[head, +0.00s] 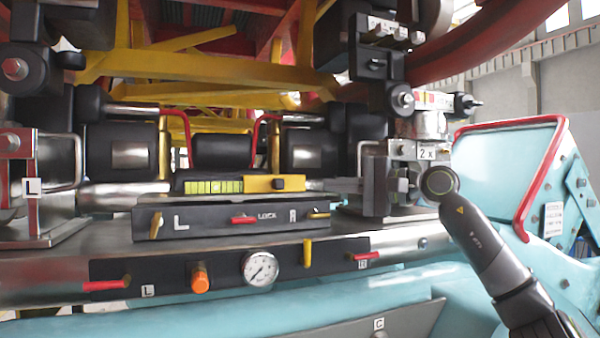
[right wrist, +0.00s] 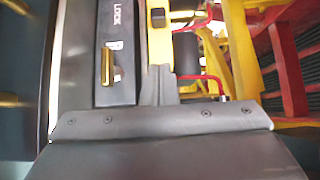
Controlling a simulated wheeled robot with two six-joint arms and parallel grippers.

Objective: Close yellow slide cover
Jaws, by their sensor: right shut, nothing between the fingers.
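The yellow slide cover (head: 293,184), with a small black knob, sits on the right part of a rail above the black LOCK panel. A row of green-yellow segments (head: 213,186) shows uncovered to its left. My right gripper (head: 322,185) points left at the cover's right end, fingers shut and empty. In the right wrist view, the shut fingertips (right wrist: 160,72) are right at the end of the yellow cover (right wrist: 160,45); I cannot tell if they touch it. My left gripper is not in view.
The black LOCK panel (head: 190,220) with a red lever (head: 243,220) and a yellow lever (head: 319,215) lies just below. A lower panel has a gauge (head: 260,268) and an orange knob (head: 200,281). A red handle tube (head: 535,190) stands at right.

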